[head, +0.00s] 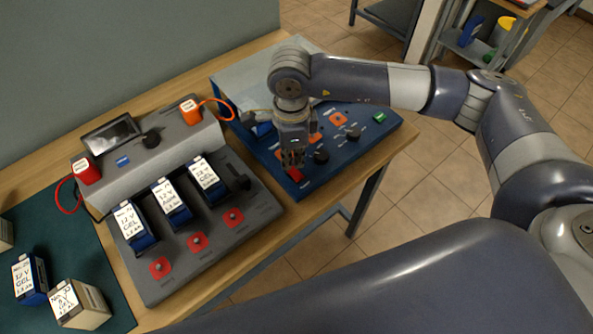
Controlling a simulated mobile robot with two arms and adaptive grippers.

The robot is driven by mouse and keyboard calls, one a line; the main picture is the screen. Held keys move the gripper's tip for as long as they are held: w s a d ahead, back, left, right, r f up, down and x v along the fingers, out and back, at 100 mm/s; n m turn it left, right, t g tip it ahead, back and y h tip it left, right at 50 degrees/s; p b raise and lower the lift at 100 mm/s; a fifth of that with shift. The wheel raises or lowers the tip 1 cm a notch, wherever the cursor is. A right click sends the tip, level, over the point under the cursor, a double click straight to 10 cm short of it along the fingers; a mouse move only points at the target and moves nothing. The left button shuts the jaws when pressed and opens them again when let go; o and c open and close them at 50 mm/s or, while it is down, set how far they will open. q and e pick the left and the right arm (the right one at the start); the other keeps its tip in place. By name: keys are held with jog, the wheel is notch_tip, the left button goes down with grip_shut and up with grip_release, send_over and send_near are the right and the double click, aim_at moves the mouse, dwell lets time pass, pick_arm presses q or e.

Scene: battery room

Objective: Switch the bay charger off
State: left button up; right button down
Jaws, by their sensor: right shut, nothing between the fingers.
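A grey charger unit (178,271) with three batteries standing in its bays is on the wooden bench. Three red square pads (197,242) sit in front of the bays, and a black lever (239,180) is at its right end. To its right is a blue control panel (335,172) with black knobs, orange-red parts, a green part (379,117) and a red rocker-like part (295,175) at its front left. My right gripper (292,162) points down over the panel, shut and empty, close above the red part. Contact cannot be told. My left gripper is out of view.
Red (87,171) and orange (190,111) clamps with cables rest on the charger's raised back, beside a dark screen (111,134). Loose batteries (79,304) stand on a green mat (98,257) at left. A shelf (480,45) stands behind, across tiled floor.

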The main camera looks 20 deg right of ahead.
aim_at(293, 170)
jog(key=shift+s+f+b, duration=0.1)
jog(key=shift+f+b, duration=1.1)
dwell(0.7)
jog(key=shift+r, duration=0.1)
jog(key=shift+r+p, duration=0.45)
jog(key=shift+r, duration=0.4)
jog(key=shift+r+p, duration=0.95)
jog(key=shift+r, duration=1.7)
jog(key=shift+f, duration=0.1)
